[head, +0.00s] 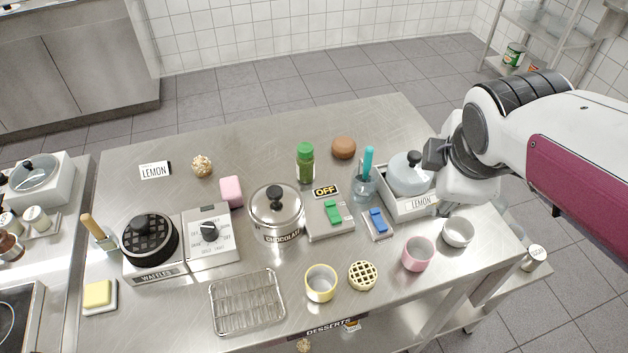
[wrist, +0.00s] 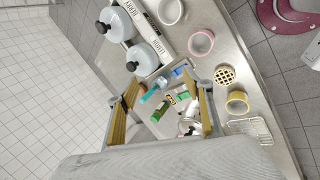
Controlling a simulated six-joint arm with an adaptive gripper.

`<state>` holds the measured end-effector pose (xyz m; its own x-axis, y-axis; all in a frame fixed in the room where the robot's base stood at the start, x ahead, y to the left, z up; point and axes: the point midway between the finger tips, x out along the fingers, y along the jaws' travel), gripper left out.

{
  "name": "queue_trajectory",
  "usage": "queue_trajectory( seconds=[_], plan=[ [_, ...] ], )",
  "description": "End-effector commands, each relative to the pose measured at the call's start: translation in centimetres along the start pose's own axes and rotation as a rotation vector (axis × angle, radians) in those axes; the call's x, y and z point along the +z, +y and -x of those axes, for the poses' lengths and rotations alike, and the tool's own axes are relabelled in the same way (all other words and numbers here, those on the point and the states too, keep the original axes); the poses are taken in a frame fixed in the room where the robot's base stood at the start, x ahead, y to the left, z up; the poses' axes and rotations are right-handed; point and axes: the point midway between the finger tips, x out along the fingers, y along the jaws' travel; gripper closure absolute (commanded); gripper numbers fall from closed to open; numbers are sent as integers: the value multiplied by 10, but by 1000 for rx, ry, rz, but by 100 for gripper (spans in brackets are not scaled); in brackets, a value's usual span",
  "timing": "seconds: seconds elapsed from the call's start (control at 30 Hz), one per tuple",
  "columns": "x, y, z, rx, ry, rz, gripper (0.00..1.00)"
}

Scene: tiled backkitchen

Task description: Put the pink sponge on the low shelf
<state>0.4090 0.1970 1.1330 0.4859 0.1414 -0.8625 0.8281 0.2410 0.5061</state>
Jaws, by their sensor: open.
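The pink sponge (head: 231,190) is a small pale pink block on the steel table (head: 130,190), behind the grey dial box and left of the steel pot. I cannot make it out in the wrist view. The low shelf (head: 400,322) is the steel board under the table, partly visible below its front edge. My gripper (wrist: 165,108) is open and empty in the wrist view, its two yellow-padded fingers wide apart. It is high over the table's right side, far from the sponge; in the head view its fingers cannot be made out.
A lidded chocolate pot (head: 276,212) stands right of the sponge, and a waffle iron (head: 149,240) stands front left. A green-capped bottle (head: 306,163), a lemon bin (head: 408,205) and a pink cup (head: 418,254) crowd the right.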

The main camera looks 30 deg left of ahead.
Motion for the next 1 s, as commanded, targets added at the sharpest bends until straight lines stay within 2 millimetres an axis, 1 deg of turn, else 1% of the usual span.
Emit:
queue_trajectory(
  seconds=[0.03, 0.23, 0.37, 0.47, 0.5, 0.67, 0.7, 0.77, 0.8, 1.0],
  plan=[
    [-15, 6, -8, 0, 10, 87, 49],
    [-71, 23, -32, 18, 46, 427, 49],
    [-111, 30, -47, 36, 69, 649, 49],
    [-143, 32, -59, 52, 87, 819, 49],
    [-157, 32, -64, 61, 94, 887, 49],
    [-212, 28, -82, 97, 120, 1161, 49],
    [-226, 26, -87, 107, 126, 1228, 49],
    [-247, 22, -93, 123, 136, 1327, 49],
    [-261, 18, -97, 134, 142, 1394, 49],
    [-323, -2, -113, 193, 164, 1687, 49]
  ],
)
